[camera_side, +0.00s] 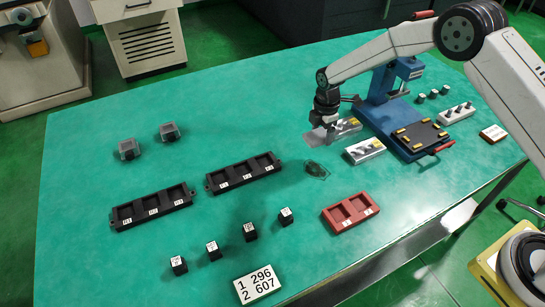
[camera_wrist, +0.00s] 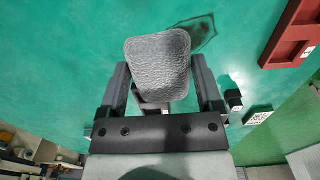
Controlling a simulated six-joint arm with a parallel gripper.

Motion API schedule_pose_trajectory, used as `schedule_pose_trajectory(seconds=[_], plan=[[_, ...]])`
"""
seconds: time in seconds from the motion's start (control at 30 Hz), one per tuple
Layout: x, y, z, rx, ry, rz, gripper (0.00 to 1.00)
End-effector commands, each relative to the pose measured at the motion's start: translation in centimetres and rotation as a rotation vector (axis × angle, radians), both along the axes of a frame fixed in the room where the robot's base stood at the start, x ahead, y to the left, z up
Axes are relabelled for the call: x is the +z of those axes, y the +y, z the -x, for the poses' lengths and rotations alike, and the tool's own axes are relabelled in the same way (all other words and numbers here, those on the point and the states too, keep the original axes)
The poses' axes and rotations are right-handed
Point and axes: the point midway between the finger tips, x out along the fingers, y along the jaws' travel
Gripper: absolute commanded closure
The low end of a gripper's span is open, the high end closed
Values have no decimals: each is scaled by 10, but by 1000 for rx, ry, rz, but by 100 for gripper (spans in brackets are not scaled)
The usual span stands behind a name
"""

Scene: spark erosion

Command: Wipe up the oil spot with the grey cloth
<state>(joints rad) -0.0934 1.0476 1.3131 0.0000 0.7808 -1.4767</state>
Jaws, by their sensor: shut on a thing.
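My gripper (camera_side: 327,118) is shut on the grey cloth (camera_wrist: 158,58), which sticks out past the fingers as a rounded, textured pad. In the side view the cloth (camera_side: 314,138) shows as a pale grey flap just below my gripper. The oil spot (camera_side: 317,170) is a dark, glossy patch on the green table, just in front of the cloth and to the right of the black trays. In the wrist view the oil spot (camera_wrist: 202,34) lies beyond the cloth, which partly hides it. I cannot tell whether the cloth touches the table.
A red tray (camera_side: 330,220) lies nearer the camera. Two black trays (camera_side: 213,188) stand to the left, with several small black blocks (camera_side: 249,232) before them. A light fixture block (camera_side: 364,151) and a blue press (camera_side: 372,110) stand close on the right. The table's left side is mostly free.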

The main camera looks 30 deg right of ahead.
Motion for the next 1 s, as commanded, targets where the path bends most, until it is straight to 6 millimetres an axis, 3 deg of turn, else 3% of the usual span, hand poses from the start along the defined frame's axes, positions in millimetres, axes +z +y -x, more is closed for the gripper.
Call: schedule_pose_trajectory(seconds=[0.2, 0.53, 1.0], plan=[[-1, 16, -11, 1, 0, 0, 63], [-4, 18, -12, 0, 1, 0, 63], [-42, 18, -12, 0, 1, 0, 63]])
